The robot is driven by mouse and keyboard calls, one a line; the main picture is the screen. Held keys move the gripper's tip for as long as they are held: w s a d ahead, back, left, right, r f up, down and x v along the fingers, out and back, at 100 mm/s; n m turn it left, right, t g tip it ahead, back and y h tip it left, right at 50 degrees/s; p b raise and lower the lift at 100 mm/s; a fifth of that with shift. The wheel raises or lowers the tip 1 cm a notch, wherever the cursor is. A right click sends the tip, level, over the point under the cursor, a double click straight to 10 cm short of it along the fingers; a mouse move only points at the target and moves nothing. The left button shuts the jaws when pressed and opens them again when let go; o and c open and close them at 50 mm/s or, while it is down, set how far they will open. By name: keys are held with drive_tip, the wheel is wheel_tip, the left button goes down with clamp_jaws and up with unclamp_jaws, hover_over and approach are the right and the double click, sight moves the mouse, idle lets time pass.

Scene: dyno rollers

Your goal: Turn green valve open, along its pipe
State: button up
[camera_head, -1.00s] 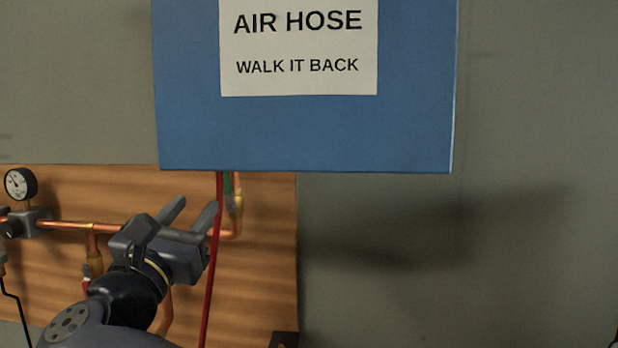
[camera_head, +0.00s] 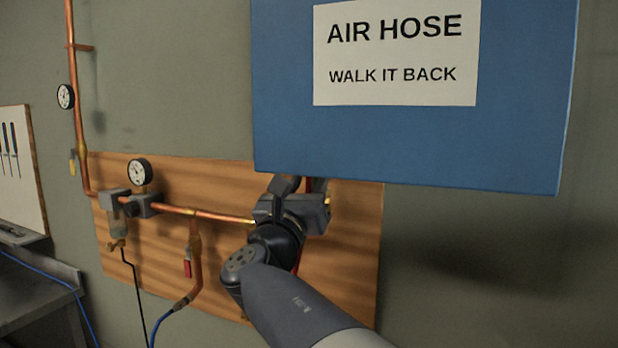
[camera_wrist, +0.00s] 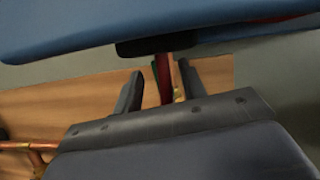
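The green valve shows only as a thin dark-green sliver (camera_wrist: 155,74) in the wrist view, between my fingers and just left of a red strip (camera_wrist: 166,78). Its handle direction cannot be made out. In the head view it is hidden behind my gripper (camera_head: 301,185) and the blue panel. A copper pipe (camera_head: 222,216) runs along the board to where my gripper is. My gripper also shows in the wrist view (camera_wrist: 160,74). Its two fingers are apart, one on each side of the red strip and green sliver. Contact cannot be seen.
A blue panel (camera_head: 410,150) with an air hose sign hangs low over my gripper. A wooden board (camera_head: 345,250) backs the pipes. A gauge (camera_head: 139,171), a regulator (camera_head: 115,200) and a red handle (camera_head: 187,268) are to the left. The wall right of the board is clear.

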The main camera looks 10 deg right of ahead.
drive_tip(key=shift+w+d+r, duration=0.15)
drive_tip(key=shift+w+d, duration=0.05)
drive_tip(key=shift+w, duration=0.1)
drive_tip(key=shift+c, duration=0.2)
clamp_jaws()
